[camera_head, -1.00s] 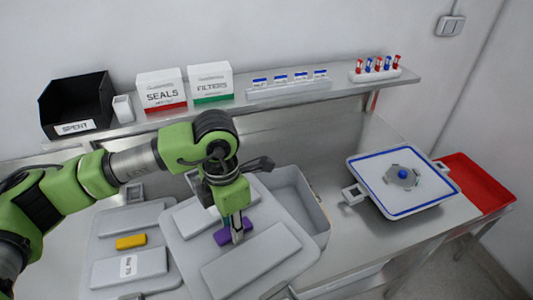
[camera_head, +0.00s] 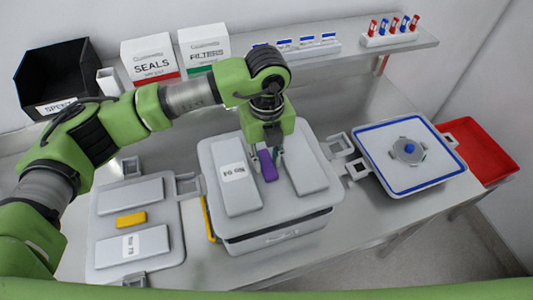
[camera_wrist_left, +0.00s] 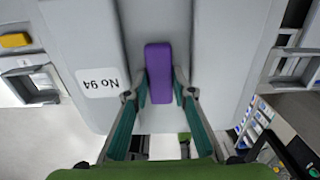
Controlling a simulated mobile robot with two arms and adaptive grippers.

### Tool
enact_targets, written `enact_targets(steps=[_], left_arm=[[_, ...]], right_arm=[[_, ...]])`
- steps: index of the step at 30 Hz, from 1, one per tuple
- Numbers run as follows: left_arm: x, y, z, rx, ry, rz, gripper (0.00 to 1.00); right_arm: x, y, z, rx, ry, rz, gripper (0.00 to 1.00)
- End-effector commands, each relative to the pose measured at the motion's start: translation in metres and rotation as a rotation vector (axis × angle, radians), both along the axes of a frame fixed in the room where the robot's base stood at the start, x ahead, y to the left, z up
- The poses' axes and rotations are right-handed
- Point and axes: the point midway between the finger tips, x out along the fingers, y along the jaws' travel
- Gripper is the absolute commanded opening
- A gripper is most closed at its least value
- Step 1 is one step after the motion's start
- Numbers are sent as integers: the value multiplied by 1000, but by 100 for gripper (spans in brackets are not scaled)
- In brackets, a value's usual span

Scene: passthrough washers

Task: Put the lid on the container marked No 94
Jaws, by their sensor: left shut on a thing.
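The grey lid (camera_head: 222,150) has two raised panels, a purple grip bar (camera_head: 267,165) between them and a label reading No 94 (camera_head: 233,171). My left gripper (camera_head: 266,156) points down with its fingers on either side of the purple bar and is shut on it. The wrist view shows the same bar (camera_wrist_left: 158,72) between the fingers, beside the No 94 label (camera_wrist_left: 98,82). The lid lies over the grey container (camera_head: 280,236), whose side shows below the lid's front edge. I cannot tell whether the lid is fully seated. My right gripper is out of view.
To the left is a grey lid (camera_head: 105,235) with a yellow bar (camera_head: 131,220) and another number label. To the right are a blue-rimmed square lid (camera_head: 430,182) with a blue knob and a red tray (camera_head: 485,150). The shelf behind holds a black bin (camera_head: 60,85), boxes and racks.

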Motion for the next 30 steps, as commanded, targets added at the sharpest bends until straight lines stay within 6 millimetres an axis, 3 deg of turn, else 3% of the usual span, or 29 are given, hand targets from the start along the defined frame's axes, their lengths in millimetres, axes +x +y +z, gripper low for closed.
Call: enact_targets(steps=[5, 18, 30], left_arm=[[0, 0, -12, -1, 0, -1, 0], [1, 0, -46, -3, -2, -3, 0], [1, 0, -48, -2, -2, -3, 0]], right_arm=[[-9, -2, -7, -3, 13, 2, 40], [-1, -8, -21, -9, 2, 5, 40], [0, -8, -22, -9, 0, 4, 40]])
